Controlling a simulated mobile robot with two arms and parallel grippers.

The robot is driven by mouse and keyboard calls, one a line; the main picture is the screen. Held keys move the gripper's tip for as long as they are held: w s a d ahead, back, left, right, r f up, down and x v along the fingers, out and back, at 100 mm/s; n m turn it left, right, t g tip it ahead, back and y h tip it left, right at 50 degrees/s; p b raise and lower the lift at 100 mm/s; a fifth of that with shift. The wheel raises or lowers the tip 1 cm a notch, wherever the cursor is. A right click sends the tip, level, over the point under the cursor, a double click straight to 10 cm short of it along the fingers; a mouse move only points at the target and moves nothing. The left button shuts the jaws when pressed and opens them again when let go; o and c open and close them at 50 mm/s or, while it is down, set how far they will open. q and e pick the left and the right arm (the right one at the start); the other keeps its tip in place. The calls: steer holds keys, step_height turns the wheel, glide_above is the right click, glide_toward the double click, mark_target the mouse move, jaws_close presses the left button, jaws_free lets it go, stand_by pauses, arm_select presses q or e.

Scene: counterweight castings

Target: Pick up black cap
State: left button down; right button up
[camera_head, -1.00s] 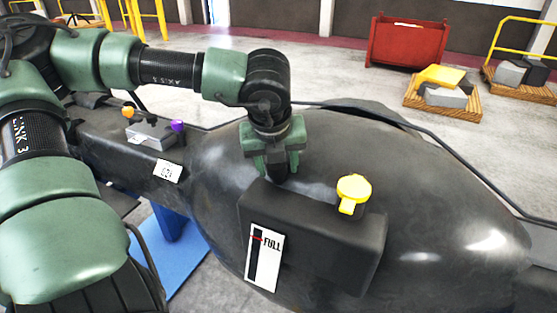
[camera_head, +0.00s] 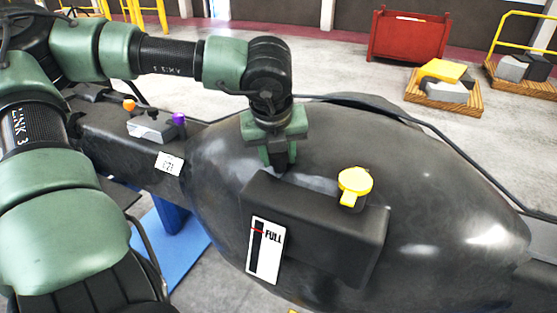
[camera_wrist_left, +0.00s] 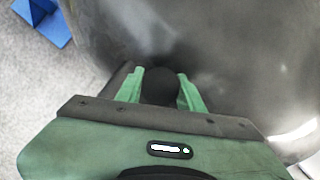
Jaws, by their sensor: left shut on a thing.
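My left gripper (camera_head: 277,150) comes down over the dark rounded tank (camera_head: 440,190), just behind the black box with the FULL label. It is shut on the black cap, a dark round piece between its green fingers, which shows best in the left wrist view (camera_wrist_left: 160,87). In the head view the cap is small and dark against the tank, and I cannot tell whether it is clear of the surface. My right gripper is out of view.
The black box (camera_head: 300,215) carries a yellow cap (camera_head: 354,183) and a FULL gauge label (camera_head: 265,250). A grey block (camera_head: 150,130) with orange and purple knobs is at left. A red bin (camera_head: 408,38) and a pallet (camera_head: 445,95) stand on the floor behind.

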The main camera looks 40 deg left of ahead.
arm_select(q)
step_height(320, 180, up, 19)
steer(key=b, duration=0.4)
steer(key=shift+f, duration=0.1)
